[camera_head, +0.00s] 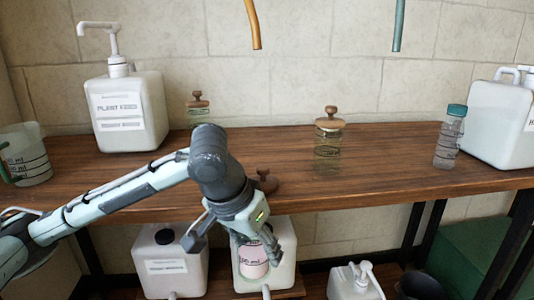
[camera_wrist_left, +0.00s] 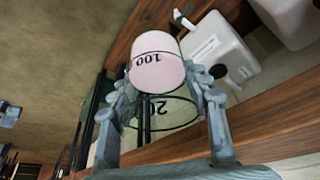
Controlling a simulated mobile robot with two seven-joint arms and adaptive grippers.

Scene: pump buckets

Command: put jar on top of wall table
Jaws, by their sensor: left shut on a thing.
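My left gripper (camera_head: 258,240) is shut on a clear measuring jar (camera_wrist_left: 157,80) with black number marks and pale pink contents. In the head view the jar (camera_head: 253,262) is partly covered by the fingers, in front of the table's front edge and lower than its top. In the wrist view the fingers (camera_wrist_left: 160,105) grip it from both sides. The wooden wall table (camera_head: 400,165) stands against the tiled wall. A glass jar with a wooden lid (camera_head: 328,150) stands on it right of centre. My right gripper is not in view.
On the table stand a white pump bucket (camera_head: 128,110), a measuring jug (camera_head: 25,160), another wooden-lidded jar (camera_head: 198,105), a teal-capped bottle (camera_head: 450,138) and a white canister (camera_head: 495,125). A dark wooden knob (camera_head: 265,183) shows beside my arm. White containers (camera_head: 170,262) stand below. The top right of centre has free room.

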